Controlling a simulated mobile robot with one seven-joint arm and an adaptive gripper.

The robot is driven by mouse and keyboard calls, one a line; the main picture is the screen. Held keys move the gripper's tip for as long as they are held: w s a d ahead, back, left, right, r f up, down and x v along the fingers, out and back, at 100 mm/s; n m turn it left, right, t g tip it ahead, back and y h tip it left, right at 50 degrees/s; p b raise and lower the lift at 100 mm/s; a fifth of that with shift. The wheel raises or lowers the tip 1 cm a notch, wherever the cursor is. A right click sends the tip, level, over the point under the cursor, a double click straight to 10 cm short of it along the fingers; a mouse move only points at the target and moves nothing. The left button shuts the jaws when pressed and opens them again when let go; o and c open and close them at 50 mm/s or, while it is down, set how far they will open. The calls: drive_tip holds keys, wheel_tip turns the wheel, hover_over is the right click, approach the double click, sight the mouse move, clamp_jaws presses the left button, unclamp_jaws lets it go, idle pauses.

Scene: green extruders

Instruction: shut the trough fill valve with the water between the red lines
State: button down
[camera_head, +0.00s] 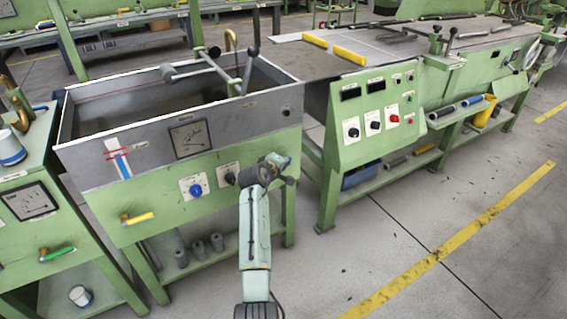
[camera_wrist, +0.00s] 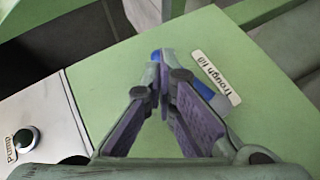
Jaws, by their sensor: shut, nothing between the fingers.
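The grey trough (camera_head: 146,88) stands on a green frame at the left. Its sight gauge (camera_head: 122,163) has a blue column and red marks; the column top is close to the lower mark, too small to place exactly. In the wrist view, the blue handle of the trough fill valve (camera_wrist: 207,97) lies behind my fingers, beside its "Trough fill" label (camera_wrist: 216,77). My gripper (camera_wrist: 161,78) is shut and empty, its tips in front of the handle; contact cannot be told. In the head view my gripper (camera_head: 273,165) is at the trough's front right and mostly hides this valve.
A pump knob (camera_wrist: 25,140) sits on a pale plate at lower left of the wrist view. A blue knob (camera_head: 195,190), a dial (camera_head: 190,138) and a yellow-handled valve (camera_head: 138,218) are on the trough's front. A green control cabinet (camera_head: 372,118) stands right; floor in front is clear.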

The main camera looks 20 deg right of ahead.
drive_tip(key=shift+r+p, duration=0.7)
drive_tip(key=shift+r, duration=0.1)
drive_tip(key=shift+r, duration=0.1)
